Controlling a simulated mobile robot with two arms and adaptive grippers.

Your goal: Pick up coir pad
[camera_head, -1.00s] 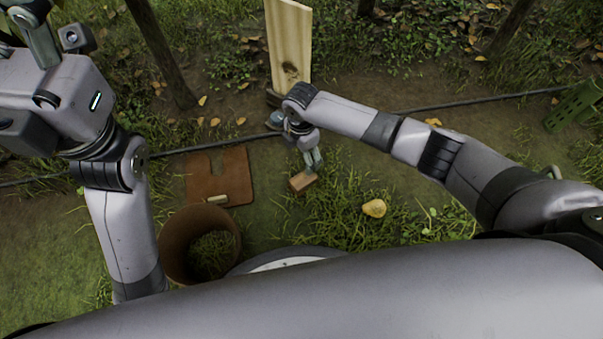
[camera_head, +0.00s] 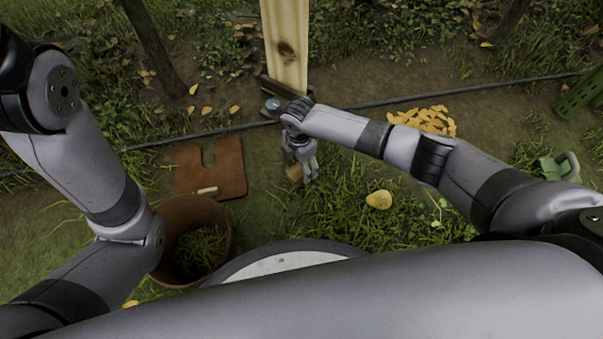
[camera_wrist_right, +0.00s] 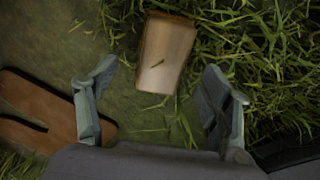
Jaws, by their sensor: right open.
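A flat, reddish-brown notched mat (camera_head: 232,172) lies on the ground left of my right gripper. A small brown block (camera_head: 293,175) lies on the grass edge. I cannot tell for sure which of these is the coir pad. My right gripper (camera_head: 309,172) points down close beside the block and partly overlaps it. In the right wrist view, the open fingers (camera_wrist_right: 160,92) are spread, with the block (camera_wrist_right: 167,50) ahead of the gap, nothing held. The notched mat (camera_wrist_right: 50,110) shows at left there, partly behind the left finger. My left gripper is out of view.
A brown pot (camera_head: 168,215) with grass inside stands below the mat, and a small pale piece (camera_head: 207,191) lies on the mat. A wooden board (camera_head: 287,45) stands behind. A dark hose (camera_head: 400,99) crosses the ground. A yellow object (camera_head: 379,200) lies in grass.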

